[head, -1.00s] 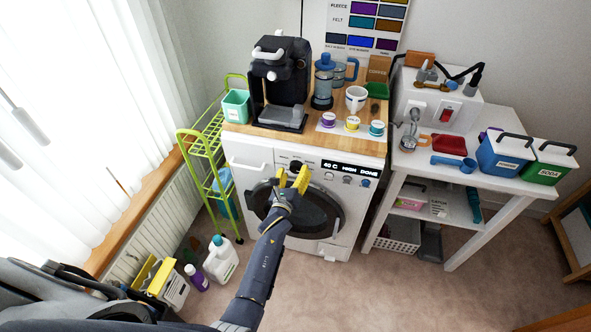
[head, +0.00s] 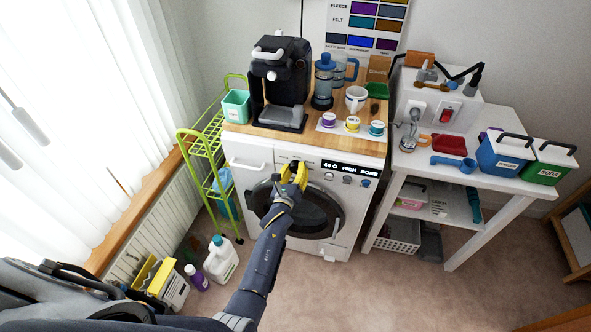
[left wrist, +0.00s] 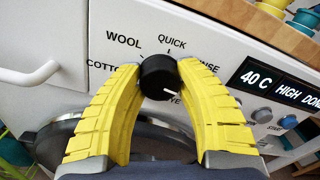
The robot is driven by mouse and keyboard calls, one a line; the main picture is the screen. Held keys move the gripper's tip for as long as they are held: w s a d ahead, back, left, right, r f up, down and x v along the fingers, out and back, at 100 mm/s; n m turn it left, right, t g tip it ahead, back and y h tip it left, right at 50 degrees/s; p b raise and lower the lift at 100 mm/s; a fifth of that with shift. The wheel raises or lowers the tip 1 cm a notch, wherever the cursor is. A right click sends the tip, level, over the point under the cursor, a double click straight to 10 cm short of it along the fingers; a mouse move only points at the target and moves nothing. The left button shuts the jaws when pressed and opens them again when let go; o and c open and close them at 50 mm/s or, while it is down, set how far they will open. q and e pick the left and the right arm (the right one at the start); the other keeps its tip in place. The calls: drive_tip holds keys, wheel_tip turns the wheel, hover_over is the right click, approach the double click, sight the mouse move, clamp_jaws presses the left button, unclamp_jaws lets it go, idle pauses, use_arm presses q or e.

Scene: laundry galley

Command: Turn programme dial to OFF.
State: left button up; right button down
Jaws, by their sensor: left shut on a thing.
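The programme dial (left wrist: 158,78) is a round black knob on the white front panel of the washing machine (head: 340,226). In the left wrist view its white mark points to the lower right. WOOL, QUICK and partly covered COTTON, RINSE and "YE" lettering surround it; I see no OFF label. My left gripper (left wrist: 160,72) has its yellow fingers shut on the dial, one on each side. In the head view the left gripper (head: 292,174) covers the dial. My right gripper is not in view.
A lit display (left wrist: 285,82) reading 40 C, HIGH and DONE lies right of the dial, with buttons (left wrist: 262,115) below it. A white handle (left wrist: 30,76) sticks out at left. The round door (head: 318,212) is below. A coffee machine (head: 281,85) stands on the worktop above.

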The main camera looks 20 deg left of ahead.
use_arm(q)
drive_tip(key=c, duration=0.4)
drive_tip(key=shift+o, duration=0.2)
